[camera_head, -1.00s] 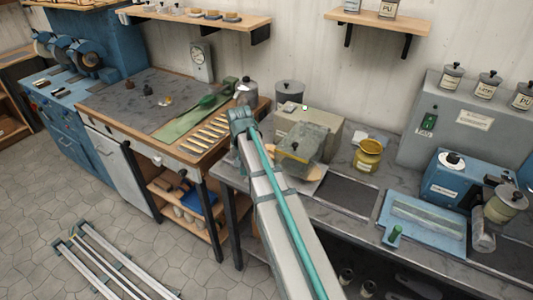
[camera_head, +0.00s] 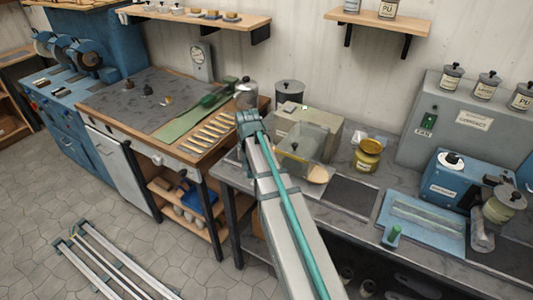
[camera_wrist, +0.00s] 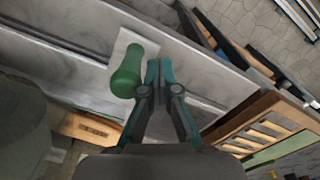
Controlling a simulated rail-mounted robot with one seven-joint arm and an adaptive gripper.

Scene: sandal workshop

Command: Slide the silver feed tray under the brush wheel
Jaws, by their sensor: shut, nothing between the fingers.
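A pale silver plate with an upright green handle (camera_wrist: 127,72), which looks like the feed tray (camera_wrist: 121,44), lies on the bench in the wrist view. My gripper (camera_wrist: 158,66) is shut and empty, with its fingertips just right of the green handle. I cannot tell whether they touch it. In the head view my arm hides the tray and gripper. A beige machine (camera_head: 330,129) with a clear hood (camera_head: 297,151) stands on the bench beyond my arm. I cannot make out the brush wheel clearly in either view.
A large grey rounded body (camera_wrist: 22,125) fills the left of the wrist view. A yellow jar (camera_head: 367,162) stands right of the machine. A blue tray (camera_head: 425,225) with another green handle lies farther right. A wooden bench with pale strips (camera_head: 212,131) is at left.

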